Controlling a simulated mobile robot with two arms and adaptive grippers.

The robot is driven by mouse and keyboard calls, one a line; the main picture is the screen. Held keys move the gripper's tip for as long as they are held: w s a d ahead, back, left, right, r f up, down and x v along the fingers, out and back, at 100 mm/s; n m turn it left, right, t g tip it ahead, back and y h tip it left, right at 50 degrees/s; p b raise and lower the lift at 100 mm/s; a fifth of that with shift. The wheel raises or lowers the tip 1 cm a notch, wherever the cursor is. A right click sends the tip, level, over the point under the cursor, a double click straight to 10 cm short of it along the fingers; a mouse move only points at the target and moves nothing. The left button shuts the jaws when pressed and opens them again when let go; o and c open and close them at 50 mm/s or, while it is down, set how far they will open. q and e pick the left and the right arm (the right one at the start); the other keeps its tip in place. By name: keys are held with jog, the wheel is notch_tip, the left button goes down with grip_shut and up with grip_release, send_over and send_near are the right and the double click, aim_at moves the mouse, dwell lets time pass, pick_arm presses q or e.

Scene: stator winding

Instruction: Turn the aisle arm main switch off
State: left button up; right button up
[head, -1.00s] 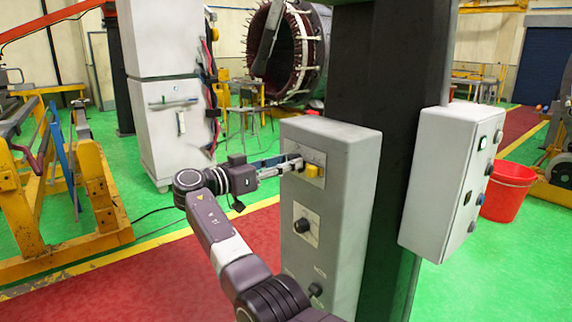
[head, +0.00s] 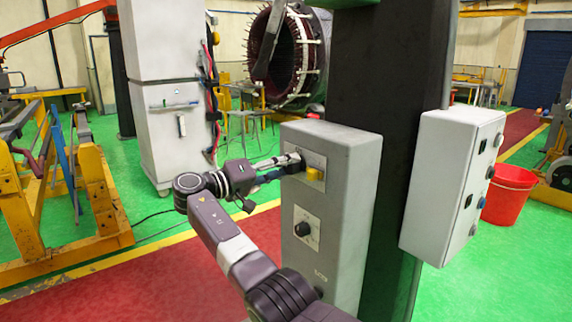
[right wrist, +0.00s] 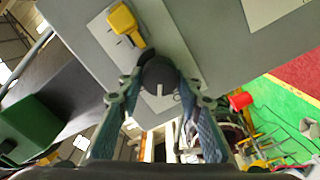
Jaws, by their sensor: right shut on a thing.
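The main switch is a dark round knob (right wrist: 158,74) with a white mark, on a light plate (right wrist: 178,50) of the grey box. In the right wrist view it sits between the two fingertips of my right gripper (right wrist: 160,95), which is shut on it. In the head view my right gripper (head: 292,162) reaches the upper plate (head: 316,184) on the box's front and hides most of the knob. A yellow piece (head: 315,172) is beside the fingertips; it also shows in the right wrist view (right wrist: 123,20). My left gripper is not in view.
The grey box (head: 350,180) has a second dark knob (head: 302,229) lower down. It stands against a dark column (head: 385,90). A light control box (head: 440,190) with several buttons is on the column's right. A red bucket (head: 508,195) stands behind it.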

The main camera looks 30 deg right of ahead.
jog(key=shift+f+n+p, duration=0.15)
jog(key=shift+n+p, duration=1.6)
jog(key=shift+n, duration=1.75)
jog(key=o, duration=1.2)
jog(key=shift+c, duration=0.2)
jog(key=shift+a, duration=0.1)
jog(key=a, duration=1.2)
jog(key=shift+s, duration=0.4)
jog(key=shift+d, duration=0.1)
